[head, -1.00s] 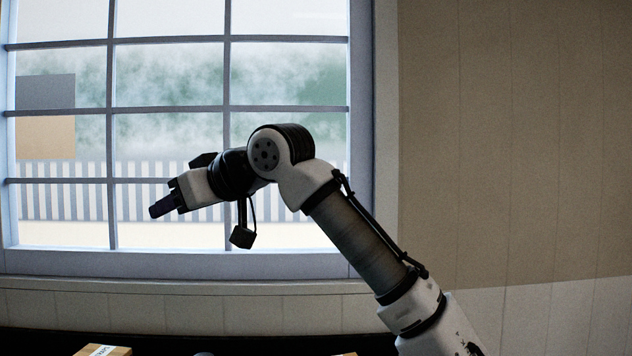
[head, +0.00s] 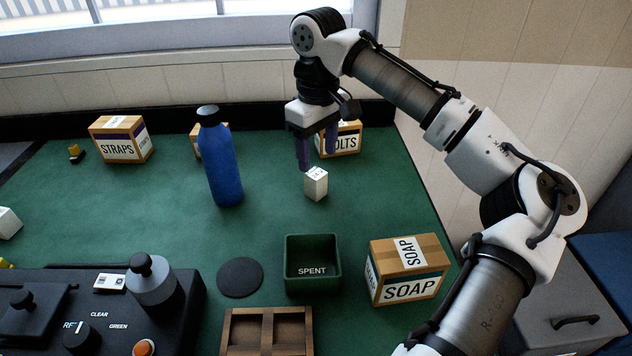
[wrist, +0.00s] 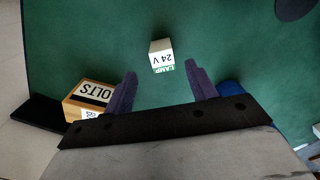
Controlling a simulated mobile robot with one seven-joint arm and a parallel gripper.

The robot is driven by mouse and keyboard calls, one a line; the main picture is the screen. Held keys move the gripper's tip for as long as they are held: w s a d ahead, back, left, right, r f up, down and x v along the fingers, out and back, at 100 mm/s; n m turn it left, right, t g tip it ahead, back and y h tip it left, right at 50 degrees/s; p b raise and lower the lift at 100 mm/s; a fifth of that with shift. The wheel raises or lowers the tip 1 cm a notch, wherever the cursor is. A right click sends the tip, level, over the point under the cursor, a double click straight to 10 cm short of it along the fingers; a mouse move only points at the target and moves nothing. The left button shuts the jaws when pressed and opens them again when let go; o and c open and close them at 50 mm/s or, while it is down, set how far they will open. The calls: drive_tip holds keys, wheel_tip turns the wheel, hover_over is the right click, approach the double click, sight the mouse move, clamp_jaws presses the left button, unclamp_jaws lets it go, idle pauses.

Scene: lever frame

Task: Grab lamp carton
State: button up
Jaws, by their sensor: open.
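The lamp carton (head: 316,184) is a small white box standing upright on the green table, right of the blue bottle. In the wrist view the carton (wrist: 162,55) shows "24 V" and "LAMP" print and lies beyond the fingertips, roughly between them. My gripper (head: 318,164) points down with its purple fingers apart, just above and behind the carton. In the wrist view the open fingers (wrist: 158,75) have nothing between them.
A blue bottle (head: 223,160) stands left of the carton. The BOLTS box (head: 349,139) is close behind my gripper. A green SPENT bin (head: 312,265) and SOAP box (head: 405,270) stand in front. The STRAPS box (head: 122,139) is back left. Table around the carton is clear.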

sight(316, 172)
drive_tip(key=shift+a+f+p, duration=0.15)
drive_tip(key=shift+f+p, duration=0.35)
drive_tip(key=shift+f, duration=2.65)
drive_tip(key=shift+s, duration=0.1)
drive_tip(key=shift+c, duration=0.3)
drive_tip(key=c, duration=1)
